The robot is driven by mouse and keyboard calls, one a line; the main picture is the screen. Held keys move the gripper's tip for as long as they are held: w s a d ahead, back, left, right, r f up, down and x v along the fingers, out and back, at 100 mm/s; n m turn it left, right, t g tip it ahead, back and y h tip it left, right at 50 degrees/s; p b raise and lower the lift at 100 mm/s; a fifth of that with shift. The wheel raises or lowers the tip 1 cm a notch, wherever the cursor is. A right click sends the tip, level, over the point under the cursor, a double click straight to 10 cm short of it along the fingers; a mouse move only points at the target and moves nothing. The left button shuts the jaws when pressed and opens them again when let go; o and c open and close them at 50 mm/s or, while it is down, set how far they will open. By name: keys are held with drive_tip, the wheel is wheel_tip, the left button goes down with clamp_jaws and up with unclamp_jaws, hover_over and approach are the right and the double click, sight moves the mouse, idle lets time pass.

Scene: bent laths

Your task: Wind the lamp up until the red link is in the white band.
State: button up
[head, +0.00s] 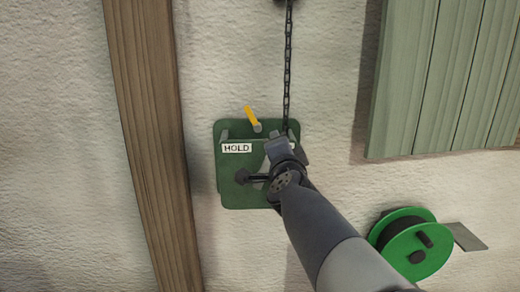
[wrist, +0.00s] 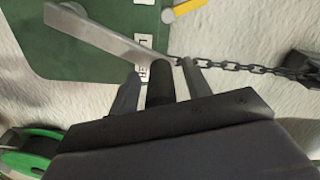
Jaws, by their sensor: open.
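A green winch plate (head: 228,195) is on the wall, with a HOLD label (head: 236,148) at left. Its yellow lever (head: 251,117) tilts up and left, towards HOLD's side. The wrist view shows a second label (wrist: 144,45), partly covered. A dark chain (head: 288,60) runs up out of the head view. My gripper (wrist: 160,82) is open at the winch, one finger on each side of the dark crank grip (wrist: 160,80). The grey crank arm (wrist: 108,35) reaches to that grip. The lamp, red link and white band are not seen.
A wooden post (head: 150,130) stands left of the winch. Pale green boards (head: 440,80) are at upper right. A green reel (head: 385,238) and a grey plate (head: 465,237) are at lower right. Bare wall lies between post and winch.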

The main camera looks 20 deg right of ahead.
drive_tip(key=shift+s, duration=0.1)
drive_tip(key=p+v, duration=0.5)
drive_tip(key=v, duration=0.5)
drive_tip(key=shift+s+a, duration=0.15)
drive_tip(key=shift+s, duration=0.15)
drive_tip(key=shift+p, duration=0.3)
